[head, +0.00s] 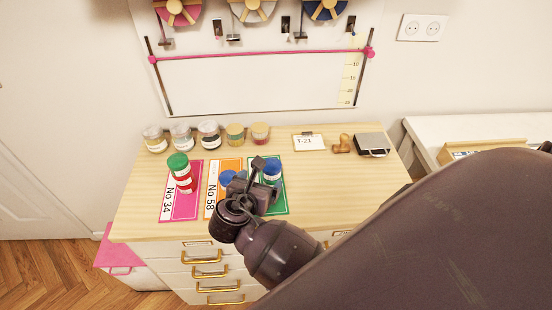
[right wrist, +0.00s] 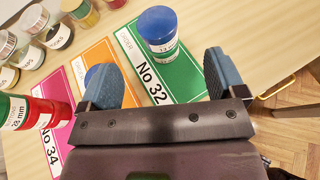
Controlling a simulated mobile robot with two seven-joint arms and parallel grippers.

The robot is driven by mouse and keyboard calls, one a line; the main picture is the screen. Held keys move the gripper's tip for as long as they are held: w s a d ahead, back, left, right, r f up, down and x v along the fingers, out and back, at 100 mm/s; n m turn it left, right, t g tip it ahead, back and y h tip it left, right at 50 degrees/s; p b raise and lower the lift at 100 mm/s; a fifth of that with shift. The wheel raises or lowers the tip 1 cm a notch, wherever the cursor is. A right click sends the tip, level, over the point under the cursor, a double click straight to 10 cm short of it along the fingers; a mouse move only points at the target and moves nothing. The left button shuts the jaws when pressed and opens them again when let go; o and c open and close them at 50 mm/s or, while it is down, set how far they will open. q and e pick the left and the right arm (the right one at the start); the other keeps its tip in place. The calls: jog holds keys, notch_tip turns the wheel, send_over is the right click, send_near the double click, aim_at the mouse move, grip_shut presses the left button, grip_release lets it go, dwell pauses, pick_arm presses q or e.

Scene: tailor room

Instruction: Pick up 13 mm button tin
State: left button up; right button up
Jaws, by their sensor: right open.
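A tin with a blue lid (right wrist: 157,20) and a white label stands upright on the green No 32 card (right wrist: 185,78). Its label is only partly legible, seeming to start with 1. In the head view the blue-lidded tin (head: 272,170) is just beyond my right gripper (head: 264,182). In the right wrist view my right gripper (right wrist: 164,82) is open and empty, its two blue-padded fingers spread wide, with the tin ahead between their lines and apart from them. My left gripper is not in view.
Red tins marked 28 mm (right wrist: 47,113), one green-lidded (head: 177,161), stand on the pink No 34 card (head: 178,209). Several glass jars (head: 209,133) line the back left. The dresser front has drawer handles.

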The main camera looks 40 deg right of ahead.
aim_at(271, 166)
jog(key=x, duration=1)
jog(key=shift+w+d, duration=0.2)
jog(key=shift+w, duration=0.25)
jog(key=c, duration=1.1)
jog(key=shift+o, duration=0.2)
jog(key=shift+r, duration=0.1)
